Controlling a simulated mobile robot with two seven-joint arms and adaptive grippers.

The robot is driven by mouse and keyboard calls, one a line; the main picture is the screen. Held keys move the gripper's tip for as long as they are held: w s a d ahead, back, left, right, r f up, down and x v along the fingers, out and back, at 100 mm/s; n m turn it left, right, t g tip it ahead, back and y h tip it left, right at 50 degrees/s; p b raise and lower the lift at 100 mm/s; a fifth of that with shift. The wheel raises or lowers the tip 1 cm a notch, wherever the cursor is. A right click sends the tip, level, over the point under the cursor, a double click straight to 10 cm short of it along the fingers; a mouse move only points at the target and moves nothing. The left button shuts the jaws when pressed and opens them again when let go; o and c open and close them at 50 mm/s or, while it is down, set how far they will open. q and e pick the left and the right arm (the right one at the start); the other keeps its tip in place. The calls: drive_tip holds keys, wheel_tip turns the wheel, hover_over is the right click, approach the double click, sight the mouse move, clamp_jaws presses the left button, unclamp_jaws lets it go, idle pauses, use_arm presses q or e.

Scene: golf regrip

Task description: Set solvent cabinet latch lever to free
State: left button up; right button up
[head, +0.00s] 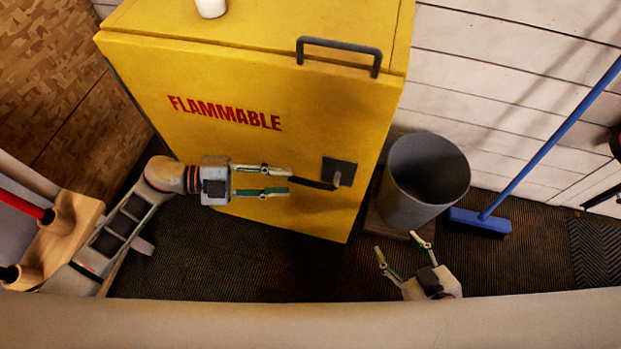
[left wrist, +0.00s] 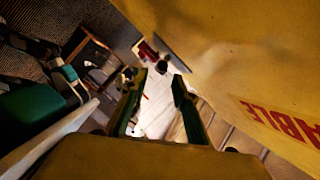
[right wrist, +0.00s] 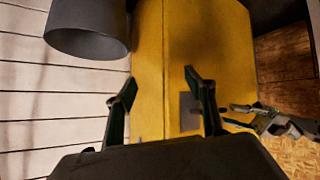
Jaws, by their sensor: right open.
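The yellow solvent cabinet (head: 225,85), marked FLAMMABLE, fills the middle of the head view. Its black latch lever (head: 312,183) sticks out leftward, roughly level, from a dark plate (head: 340,172) low on the door's right side. My left gripper (head: 290,181) is open, its fingertips above and below the lever's left end; I cannot tell whether they touch it. It is also open in the left wrist view (left wrist: 160,85), where I cannot make out the lever. My right gripper (head: 399,246) is open and empty, below the bin. The right wrist view shows the plate (right wrist: 187,112) partly behind a finger.
A grey bin (head: 425,185) stands right of the cabinet, near my right gripper. A blue broom (head: 550,145) leans on the white plank wall. A dark handle (head: 340,48) and a white container (head: 211,8) are at the cabinet's top. Dark matted floor is clear below the cabinet.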

sight(302, 183)
use_arm(q)
drive_tip(key=x, duration=0.6)
drive_tip(key=shift+d+f, duration=0.15)
drive_tip(key=shift+d, duration=0.1)
drive_tip(key=shift+d+f+b, duration=0.1)
drive_tip(key=shift+d+b, duration=0.2)
drive_tip(key=shift+d, duration=0.3)
use_arm(e)
drive_tip(key=shift+w+a+r, duration=0.15)
drive_tip(key=shift+w+a, duration=0.05)
drive_tip(key=shift+w, duration=0.1)
